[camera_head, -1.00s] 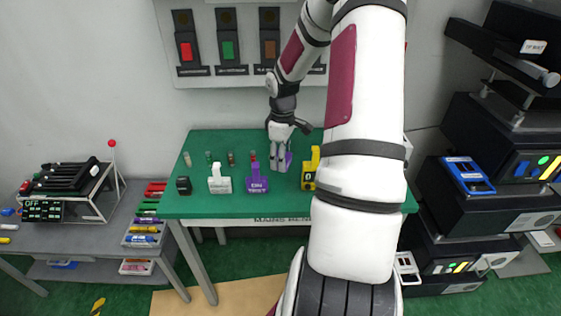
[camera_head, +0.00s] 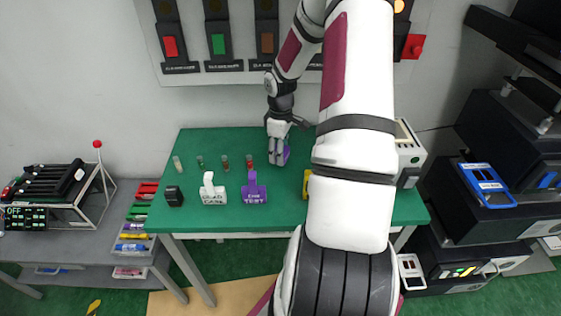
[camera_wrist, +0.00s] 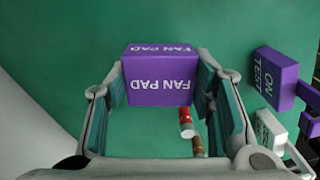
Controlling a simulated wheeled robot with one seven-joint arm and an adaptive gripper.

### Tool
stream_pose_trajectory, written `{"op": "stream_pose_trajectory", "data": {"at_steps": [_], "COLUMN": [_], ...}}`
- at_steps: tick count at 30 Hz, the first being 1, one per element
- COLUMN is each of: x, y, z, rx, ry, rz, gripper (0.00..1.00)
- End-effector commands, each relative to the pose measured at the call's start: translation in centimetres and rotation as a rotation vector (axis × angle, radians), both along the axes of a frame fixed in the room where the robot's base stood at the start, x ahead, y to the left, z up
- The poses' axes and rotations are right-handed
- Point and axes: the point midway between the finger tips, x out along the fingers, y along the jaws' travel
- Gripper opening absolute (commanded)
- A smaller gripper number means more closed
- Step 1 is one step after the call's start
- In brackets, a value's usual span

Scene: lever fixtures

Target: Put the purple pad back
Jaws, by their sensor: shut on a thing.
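The purple pad, a block lettered "FAN PAD" (camera_wrist: 160,78), sits between the two fingers of my gripper (camera_wrist: 162,92) in the wrist view. My gripper is shut on it. In the head view my gripper (camera_head: 277,154) is over the far part of the green table (camera_head: 225,142), and only a bit of the purple pad (camera_head: 287,154) shows beside the fingers. I cannot tell whether the pad touches the table top.
A purple "ON TEST" block (camera_head: 253,190), a white block (camera_head: 212,191) and a black block (camera_head: 174,197) stand near the front edge. Several small vials (camera_head: 225,163) stand behind them. A yellow block (camera_head: 306,184) is partly behind my arm. A grey-white device (camera_head: 409,150) stands at right.

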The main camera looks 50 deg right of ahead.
Motion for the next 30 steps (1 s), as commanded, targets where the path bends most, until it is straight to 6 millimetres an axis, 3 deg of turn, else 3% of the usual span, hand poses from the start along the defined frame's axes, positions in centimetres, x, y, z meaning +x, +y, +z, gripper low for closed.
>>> {"op": "stream_pose_trajectory", "data": {"at_steps": [14, 20, 21, 23, 30], "x": [0.0, 0.0, 0.0, 0.0, 0.0], "y": [0.0, 0.0, 0.0, 0.0, 0.0], "z": [-4.8, -5.0, -5.0, -5.0, -5.0], "rx": [0.001, -0.001, -0.001, -0.001, -0.001], "ry": [-0.001, -0.001, -0.001, -0.001, -0.001], "rz": [-0.001, -0.001, -0.001, -0.001, -0.001], "gripper": [0.27, 0.27, 0.56, 0.69, 0.69]}}
